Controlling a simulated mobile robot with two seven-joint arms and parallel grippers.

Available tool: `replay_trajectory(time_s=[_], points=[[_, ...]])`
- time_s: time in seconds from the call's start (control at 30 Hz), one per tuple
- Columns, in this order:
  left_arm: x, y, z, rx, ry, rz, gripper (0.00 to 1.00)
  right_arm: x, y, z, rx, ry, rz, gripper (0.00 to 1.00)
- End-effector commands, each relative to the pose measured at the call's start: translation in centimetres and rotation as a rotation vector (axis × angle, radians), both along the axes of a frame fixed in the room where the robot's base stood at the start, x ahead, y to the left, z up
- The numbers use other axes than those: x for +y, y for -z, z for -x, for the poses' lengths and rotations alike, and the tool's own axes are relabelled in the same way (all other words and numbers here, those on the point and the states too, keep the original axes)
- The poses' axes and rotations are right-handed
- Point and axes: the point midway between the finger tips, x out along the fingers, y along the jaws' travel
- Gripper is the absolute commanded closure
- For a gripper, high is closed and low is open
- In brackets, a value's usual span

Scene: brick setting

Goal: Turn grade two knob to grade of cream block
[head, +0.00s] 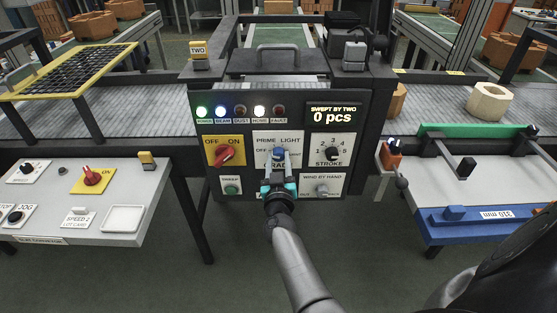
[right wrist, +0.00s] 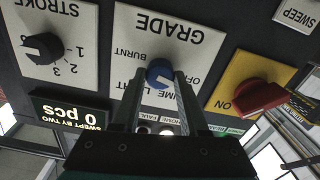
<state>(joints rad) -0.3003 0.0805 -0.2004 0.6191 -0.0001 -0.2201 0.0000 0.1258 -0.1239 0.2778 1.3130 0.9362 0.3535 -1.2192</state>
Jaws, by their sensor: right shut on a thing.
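The grade two knob is a blue knob (right wrist: 160,72) on the white GRADE plate (head: 292,141) in the middle of the dark panel. Its plate reads OFF, BURNT, PRIME and LIGHT, partly covered by my fingers in the right wrist view. My right gripper (head: 279,161) is shut on the knob, its two fingers on either side of it, as the right wrist view (right wrist: 162,84) shows. I cannot tell clearly which grade the knob points to. The cream block (head: 489,101), with a hole through it, sits on the conveyor right of the panel. My left gripper is not in view.
Beside the GRADE plate are a red OFF/ON switch (head: 223,155) and a black STROKE knob (head: 332,153). The display (head: 332,114) reads "SWEPT BY TWO 0 pcs". A grey control desk (head: 120,235) stands left. A blue-edged table (head: 480,222) stands right.

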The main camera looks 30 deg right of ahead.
Motion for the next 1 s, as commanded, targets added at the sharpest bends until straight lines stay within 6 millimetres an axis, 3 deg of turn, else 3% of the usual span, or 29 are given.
replay_trajectory(time_s=[1.0], points=[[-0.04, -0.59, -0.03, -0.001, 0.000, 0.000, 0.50, -0.06, 0.01, -0.02, -0.487, -0.001, -0.796, 1.00]])
